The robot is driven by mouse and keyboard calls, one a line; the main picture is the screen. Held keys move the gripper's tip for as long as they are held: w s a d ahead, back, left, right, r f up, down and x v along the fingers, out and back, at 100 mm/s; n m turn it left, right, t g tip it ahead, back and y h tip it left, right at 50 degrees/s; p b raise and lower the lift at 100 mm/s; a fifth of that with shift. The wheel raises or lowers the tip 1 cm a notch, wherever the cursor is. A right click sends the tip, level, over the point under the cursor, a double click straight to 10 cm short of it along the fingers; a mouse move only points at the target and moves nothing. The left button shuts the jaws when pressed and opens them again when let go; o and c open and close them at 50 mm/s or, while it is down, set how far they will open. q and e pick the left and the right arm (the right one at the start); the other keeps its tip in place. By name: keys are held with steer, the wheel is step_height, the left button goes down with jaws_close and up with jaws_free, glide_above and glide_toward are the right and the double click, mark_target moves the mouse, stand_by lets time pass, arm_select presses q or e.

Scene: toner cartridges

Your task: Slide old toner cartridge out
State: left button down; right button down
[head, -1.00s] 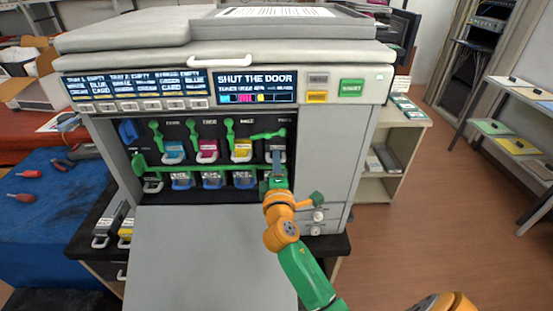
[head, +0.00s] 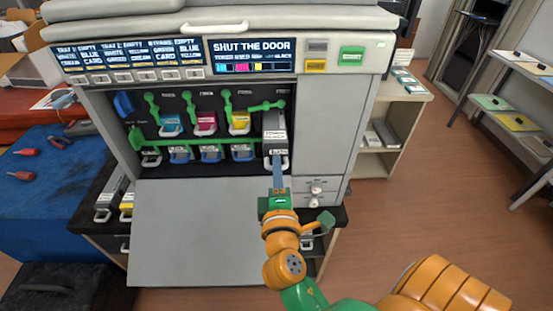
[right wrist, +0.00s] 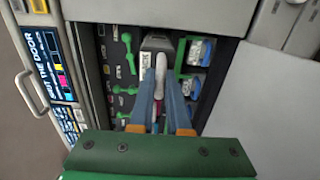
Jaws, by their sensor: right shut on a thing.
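The old toner cartridge (head: 275,125), dark grey with a pale label, sticks partly out of the rightmost upper slot of the printer (head: 330,130). Its front end overhangs the lower row. My right gripper (head: 278,168) is shut on the cartridge's white handle at its front. In the right wrist view the cartridge (right wrist: 158,42) lies straight ahead, with the blue fingers on either side of its pale handle (right wrist: 160,68). The rear of the cartridge is hidden in the slot. My left gripper is not in view.
Cyan, magenta and yellow cartridges (head: 205,124) sit to the left under upright green levers; the lever (head: 262,106) above the pulled cartridge lies sideways. The open door (head: 200,225) hangs down in front. Spare cartridges (head: 113,195) stand at the left. The panel (head: 251,54) reads "SHUT THE DOOR".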

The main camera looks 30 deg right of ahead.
steer(key=b+v, duration=0.3)
steer(key=v, duration=0.4)
steer(key=shift+c, duration=2)
jaws_free()
steer(key=shift+a, duration=0.15)
steer(key=shift+s, duration=0.1)
